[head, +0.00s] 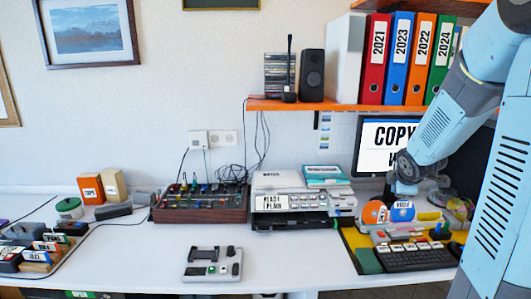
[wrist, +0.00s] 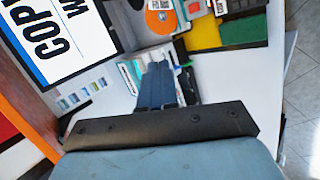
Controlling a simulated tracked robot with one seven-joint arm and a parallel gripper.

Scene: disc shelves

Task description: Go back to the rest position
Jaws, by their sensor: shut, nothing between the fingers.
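My gripper (head: 401,186) is at the right of the head view, on my raised blue arm, in front of the lower right part of the monitor (head: 385,140) and above the disc rack. In the wrist view my gripper (wrist: 160,72) has its dark fingers together, with nothing seen between them. An orange disc (head: 374,212) and a blue disc (head: 402,211) stand upright in the rack just below my gripper in the head view. The orange disc (wrist: 161,18) also shows near the top of the wrist view.
An orange shelf (head: 330,104) with binders (head: 400,60) hangs above the desk beside my arm. Below are a keyboard (head: 415,258), a white machine (head: 290,195), a mixer-like box (head: 200,203) and a small grey device (head: 212,264).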

